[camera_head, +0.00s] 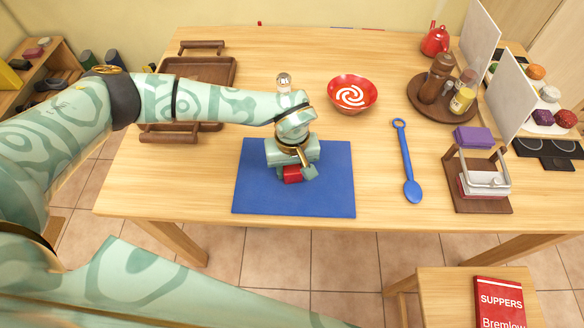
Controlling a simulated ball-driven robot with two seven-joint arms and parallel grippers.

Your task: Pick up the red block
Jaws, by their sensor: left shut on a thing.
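The red block (292,175) is at the middle of the blue mat (325,200) on the wooden table. My left gripper (297,172) reaches in from the left and is shut on the red block. The gripper hides part of the block, and I cannot tell whether the block touches the mat or is just above it. My right gripper is not in view.
A red bowl (352,93) with a white swirl stands behind the mat. A blue spoon (406,160) lies to the right. A brown tray (207,70) is at the back left. A bottle carousel (442,104) and a wooden stand (480,203) are on the right.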

